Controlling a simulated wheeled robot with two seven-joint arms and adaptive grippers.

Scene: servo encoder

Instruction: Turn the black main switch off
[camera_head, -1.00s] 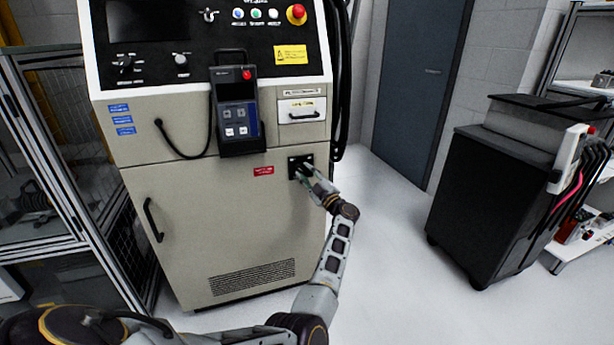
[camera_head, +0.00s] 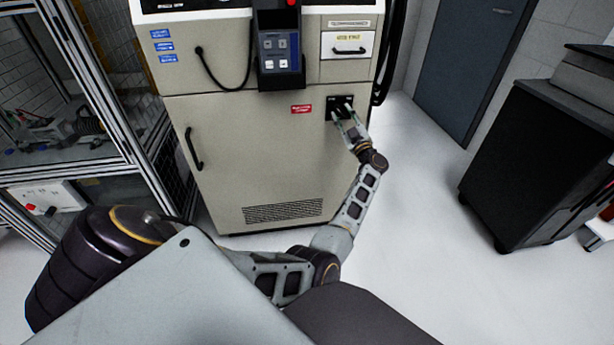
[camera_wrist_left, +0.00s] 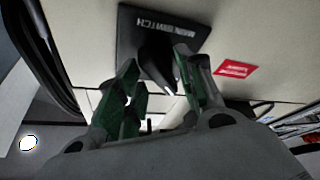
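The black main switch has a square black plate marked "MAIN SWITCH" (camera_wrist_left: 133,32) on the cabinet's front, also in the head view (camera_head: 333,101). Its black handle (camera_wrist_left: 157,62) stands out from the plate and is tilted in the wrist view. My left gripper (camera_head: 342,112) is at the switch. In the left wrist view its two green-padded fingers (camera_wrist_left: 156,72) stand apart, one on each side of the handle. A narrow gap shows at the left finger; contact at the right finger is unclear. My right gripper is not in view.
The beige cabinet (camera_head: 240,160) has a hanging pendant (camera_head: 281,60) and a red label (camera_head: 301,109) left of the switch. A black cart (camera_head: 535,150) stands to the right. A framed cage (camera_head: 85,90) stands at left. Floor between cabinet and cart is clear.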

